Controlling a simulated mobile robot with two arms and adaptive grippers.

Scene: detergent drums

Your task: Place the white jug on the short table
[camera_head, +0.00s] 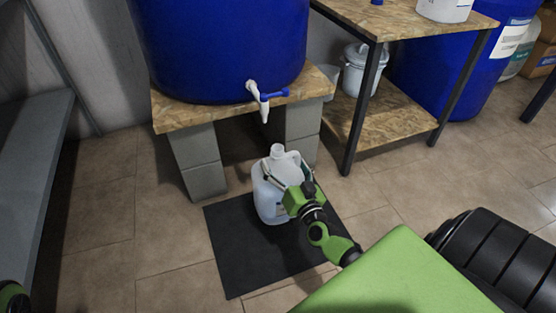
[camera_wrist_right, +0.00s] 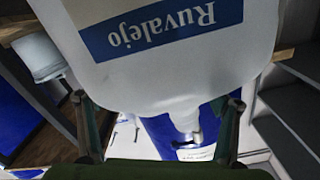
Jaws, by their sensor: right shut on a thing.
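The white jug (camera_head: 268,199) is upright over the black mat, in front of the big blue drum. I cannot tell whether its base touches the mat. My right gripper (camera_head: 291,182) is shut on the jug from its right side. In the right wrist view, the jug (camera_wrist_right: 230,45) fills the upper middle with an upside-down blue label, and my right gripper's fingers (camera_wrist_right: 157,101) stand on either side of its narrow end. A wooden table with black legs (camera_head: 398,22) stands at the back right. I cannot tell whether it is the short table.
The blue drum (camera_head: 220,45) rests on a wooden board (camera_head: 172,112) on grey blocks, its white spigot (camera_head: 262,100) above the jug. The black mat (camera_head: 235,265) lies on tiles. A grey bench (camera_head: 35,170) stands left. White containers (camera_head: 362,68) sit on the wooden table's shelf.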

